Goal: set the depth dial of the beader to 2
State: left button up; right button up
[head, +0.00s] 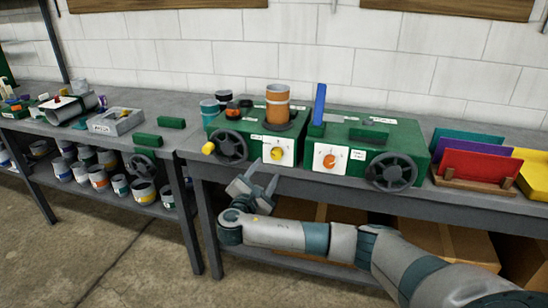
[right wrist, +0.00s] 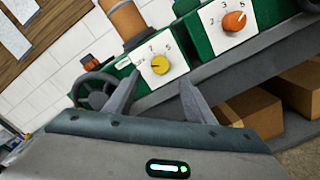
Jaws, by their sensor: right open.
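Two green machines stand side by side on the bench. The left machine (head: 222,127) carries an orange-banded pipe piece and has a yellow dial (head: 277,153) on a white plate. The right machine (head: 405,138) has an orange dial (head: 329,161). I cannot read which is labelled beader. In the right wrist view the yellow dial (right wrist: 159,65) sits below a 2 and a 5, its pointer apparently towards the left; the orange dial (right wrist: 234,21) has 2, 3 and 5 around it. My right gripper (head: 262,180) is open and empty, just in front of and below the yellow dial, apart from it.
Dark handwheels (head: 229,147) and (head: 391,172) stick out from the machine fronts. A yellow knob (head: 208,148) is at the far left. Coloured panels (head: 475,167) stand in a rack at right. Cardboard boxes (head: 446,240) lie under the bench. Another bench (head: 65,133) stands left.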

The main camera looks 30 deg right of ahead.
aim_at(276, 156)
jog(key=p+x, duration=0.1)
jog(key=x, duration=0.7)
jog(key=shift+w+d, duration=0.35)
jog(key=shift+d, duration=0.1)
pick_arm(q)
jog(key=shift+g, duration=0.7)
jog(key=s, duration=0.1)
jog(key=s+a+f, duration=0.1)
jog(key=s, duration=0.1)
jog(key=s+a+f, duration=0.1)
jog(key=shift+s+a, duration=0.15)
jog(key=shift+s, duration=0.25)
pick_arm(e)
jog(key=shift+c, duration=0.3)
jog(key=c, duration=1)
pick_arm(q)
jog(key=shift+w+r, duration=0.1)
jog(key=shift+w, duration=0.1)
